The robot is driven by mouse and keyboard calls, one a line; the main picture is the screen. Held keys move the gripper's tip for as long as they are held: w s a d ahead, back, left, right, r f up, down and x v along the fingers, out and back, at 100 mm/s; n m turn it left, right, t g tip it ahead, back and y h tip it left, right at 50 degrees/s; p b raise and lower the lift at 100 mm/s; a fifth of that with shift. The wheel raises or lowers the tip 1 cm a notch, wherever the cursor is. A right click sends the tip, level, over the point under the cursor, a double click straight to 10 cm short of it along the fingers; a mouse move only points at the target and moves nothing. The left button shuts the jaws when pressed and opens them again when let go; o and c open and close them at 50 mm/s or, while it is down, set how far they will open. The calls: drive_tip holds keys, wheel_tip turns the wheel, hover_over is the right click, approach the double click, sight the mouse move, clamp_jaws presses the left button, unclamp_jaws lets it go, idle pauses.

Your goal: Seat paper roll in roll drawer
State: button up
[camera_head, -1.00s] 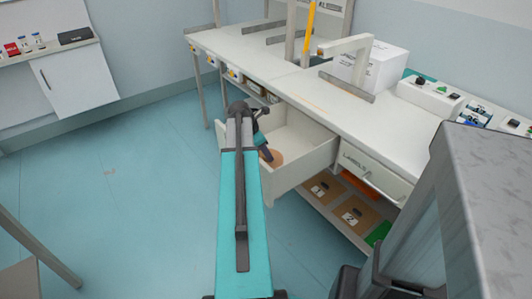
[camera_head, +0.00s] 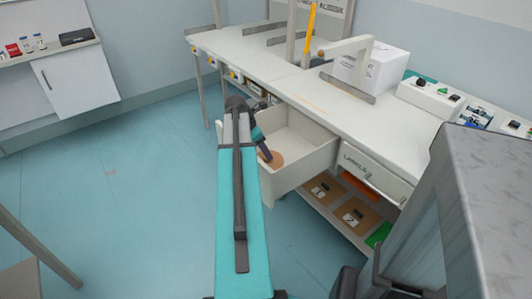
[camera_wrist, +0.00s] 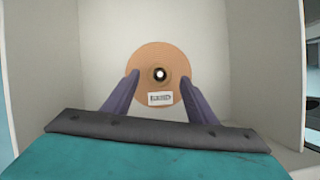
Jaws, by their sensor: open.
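The paper roll (camera_head: 276,161) is a flat tan-orange disc in the open roll drawer (camera_head: 308,168). In the wrist view the roll (camera_wrist: 160,86) shows face-on, with a bright round hole at its centre and a small white label below it. The pale drawer floor and walls (camera_wrist: 100,45) surround it. My gripper (camera_wrist: 160,76) is open, with one finger at each side of the roll. The fingers overlap its left and right edges in the picture; I cannot tell whether they touch it. In the head view my arm hides part of the drawer's left side.
A closed drawer marked LABELS (camera_head: 372,176) is to the right. Below is a shelf with brown bins (camera_head: 325,188). The bench (camera_head: 330,108) above carries a white box (camera_head: 385,68) and a bracket.

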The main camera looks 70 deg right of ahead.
drive_tip(key=v, duration=0.8)
drive_tip(key=shift+r, duration=0.35)
drive_tip(key=shift+w+a+r+p, duration=0.1)
drive_tip(key=shift+a+p, duration=0.05)
drive_tip(key=shift+p, duration=0.2)
